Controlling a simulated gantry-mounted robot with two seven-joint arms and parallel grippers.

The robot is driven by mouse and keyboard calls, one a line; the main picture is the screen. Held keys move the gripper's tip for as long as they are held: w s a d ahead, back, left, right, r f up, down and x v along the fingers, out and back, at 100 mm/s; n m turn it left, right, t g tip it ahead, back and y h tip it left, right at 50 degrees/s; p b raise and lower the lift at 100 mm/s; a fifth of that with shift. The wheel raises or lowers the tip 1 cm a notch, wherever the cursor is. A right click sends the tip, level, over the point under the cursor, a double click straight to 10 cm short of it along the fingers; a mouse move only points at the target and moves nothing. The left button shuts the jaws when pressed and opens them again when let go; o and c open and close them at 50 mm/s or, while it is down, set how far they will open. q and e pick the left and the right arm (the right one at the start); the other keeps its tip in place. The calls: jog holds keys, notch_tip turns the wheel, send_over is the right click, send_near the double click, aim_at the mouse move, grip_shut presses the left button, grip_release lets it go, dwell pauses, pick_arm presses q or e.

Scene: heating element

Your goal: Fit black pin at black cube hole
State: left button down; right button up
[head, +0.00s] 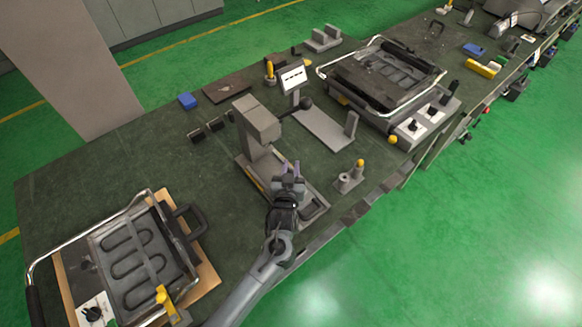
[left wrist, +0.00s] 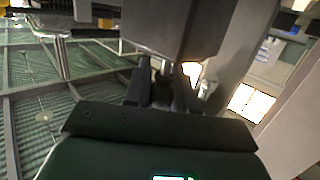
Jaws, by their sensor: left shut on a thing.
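My left gripper (head: 287,172) is over the table's front part, at the base of a grey upright machine (head: 257,122). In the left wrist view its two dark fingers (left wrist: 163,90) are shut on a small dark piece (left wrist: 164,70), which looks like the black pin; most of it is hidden. A large dark grey block (left wrist: 172,25) is just above the fingertips in that view; I cannot tell whether the pin touches it. Several small black cubes, one of them at the left (head: 197,136), stand left of the machine. Their holes are too small to see. My right gripper is not in view.
A hot plate with a chrome handle (head: 135,250) lies at the front left. Another heating unit (head: 385,75) stands at the back right. A grey stand with a yellow-topped pin (head: 350,178) is right of my gripper.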

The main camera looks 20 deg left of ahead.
pick_arm(q)
jog(key=shift+f, duration=0.5)
jog(key=c, duration=0.8)
grip_release()
jog(key=shift+c, duration=0.2)
jog(key=v, duration=1.1)
jog(key=shift+p, duration=0.4)
jog(key=shift+f, duration=0.1)
